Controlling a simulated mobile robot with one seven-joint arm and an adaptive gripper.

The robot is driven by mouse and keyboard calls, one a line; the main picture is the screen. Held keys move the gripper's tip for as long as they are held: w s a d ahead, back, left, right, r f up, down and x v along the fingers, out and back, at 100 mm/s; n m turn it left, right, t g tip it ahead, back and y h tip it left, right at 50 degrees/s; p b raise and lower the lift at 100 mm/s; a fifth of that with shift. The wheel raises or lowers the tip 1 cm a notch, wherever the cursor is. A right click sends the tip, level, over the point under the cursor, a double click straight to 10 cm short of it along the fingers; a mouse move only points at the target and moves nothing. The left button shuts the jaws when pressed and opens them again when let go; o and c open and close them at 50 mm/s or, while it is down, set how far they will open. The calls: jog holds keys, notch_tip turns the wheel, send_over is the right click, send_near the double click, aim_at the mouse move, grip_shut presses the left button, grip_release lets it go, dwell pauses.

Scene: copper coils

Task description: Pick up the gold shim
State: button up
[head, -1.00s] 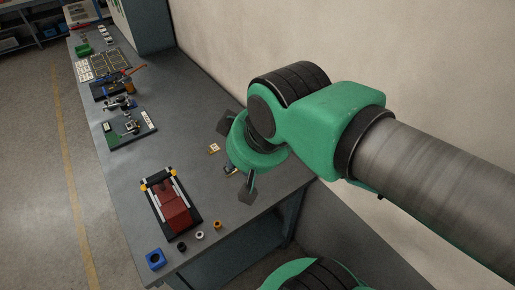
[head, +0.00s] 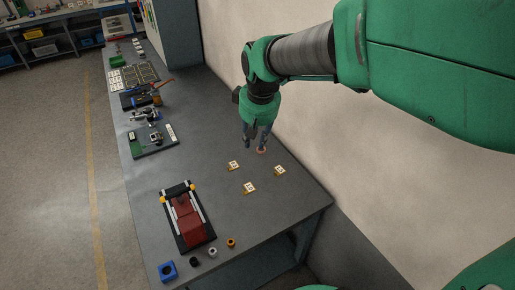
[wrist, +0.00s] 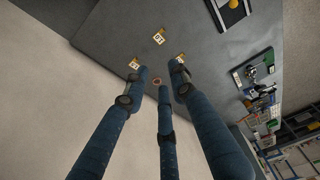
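I cannot tell whether the fingertips touch the bench.
Gold-edged tags with white labels lie close by: one to the left (head: 234,165), one in front (head: 250,188), one to the right (head: 280,170). A red device (head: 187,218) and a blue block (head: 167,270) stand nearer. The wall is close on the right.

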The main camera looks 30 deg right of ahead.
jog(key=w+d+f+g, duration=0.2)
jog(key=w+d+f, duration=0.8)
jog(key=f, duration=0.1)
jog(key=g+p, duration=0.1)
send_over(276, 173)
notch_tip(276, 173, down, 14)
jog(key=shift+d+f+y, duration=0.1)
jog(key=shift+y, duration=0.2)
jog(key=shift+f, duration=0.1)
jog(key=shift+f, duration=4.15)
jog(key=shift+f, duration=0.1)
jog(key=shift+s+f+b, duration=0.1)
jog(key=shift+f+b, duration=0.55)
jog(key=shift+f, duration=1.9)
